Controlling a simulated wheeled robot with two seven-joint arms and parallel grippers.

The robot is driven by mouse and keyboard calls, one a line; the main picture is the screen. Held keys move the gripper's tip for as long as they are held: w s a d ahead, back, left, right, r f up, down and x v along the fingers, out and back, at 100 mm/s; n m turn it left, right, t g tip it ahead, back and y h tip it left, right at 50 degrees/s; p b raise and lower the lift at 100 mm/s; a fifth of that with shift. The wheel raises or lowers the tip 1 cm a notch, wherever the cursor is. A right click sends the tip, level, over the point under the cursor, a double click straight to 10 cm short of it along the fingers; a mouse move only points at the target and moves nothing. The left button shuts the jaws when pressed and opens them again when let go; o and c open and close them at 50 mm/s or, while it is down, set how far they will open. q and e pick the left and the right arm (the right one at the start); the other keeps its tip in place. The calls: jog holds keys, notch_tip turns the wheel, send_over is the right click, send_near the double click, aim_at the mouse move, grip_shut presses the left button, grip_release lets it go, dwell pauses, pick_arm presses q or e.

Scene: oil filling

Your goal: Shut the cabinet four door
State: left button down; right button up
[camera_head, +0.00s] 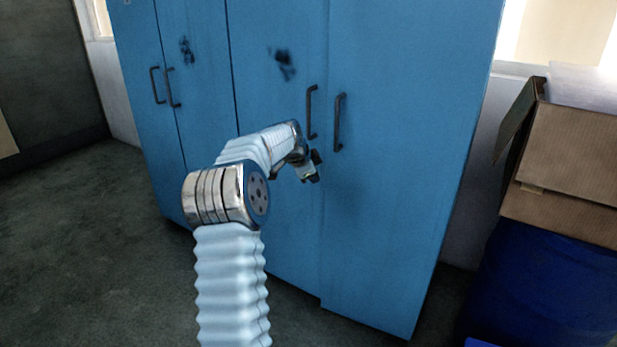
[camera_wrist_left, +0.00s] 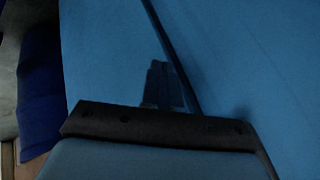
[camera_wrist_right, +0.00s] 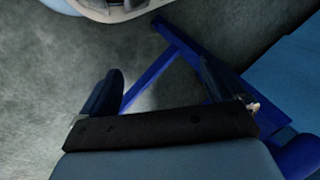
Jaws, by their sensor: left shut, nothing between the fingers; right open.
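The blue cabinet's rightmost door (camera_head: 400,130) carries a dark vertical handle (camera_head: 338,122). I take it for the cabinet four door, though no number is legible. It looks almost flush with the neighbouring door (camera_head: 275,120), with a small step at their lower edges; whether it is fully shut I cannot tell. My left gripper (camera_head: 315,168) is shut and empty, just below the two handles by the seam. In the left wrist view its closed fingers (camera_wrist_left: 162,85) lie close to the blue panels and a dark seam; contact is unclear. My right gripper (camera_wrist_right: 165,92) is open and empty, seen only in its wrist view.
Two more blue doors with handles (camera_head: 160,87) stand at the left. At the right, an open cardboard box (camera_head: 565,155) sits on a blue drum (camera_head: 545,285). Blue bars (camera_wrist_right: 165,60) lie near my right gripper. The grey floor (camera_head: 80,250) is clear at the left.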

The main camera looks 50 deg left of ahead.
pick_arm(q)
jog(key=s+a+r, duration=0.2)
jog(key=s+r, duration=0.4)
jog(key=r, duration=0.2)
jog(key=m+t+y+b, duration=0.5)
jog(key=m+t, duration=0.3)
jog(key=t, duration=0.2)
send_near(331, 125)
jog(key=p+x, duration=0.3)
jog(key=x, duration=0.2)
jog(key=shift+w+a+r, duration=0.15)
jog(key=shift+w, duration=0.2)
jog(key=shift+w+a, duration=0.2)
jog(key=shift+w, duration=0.3)
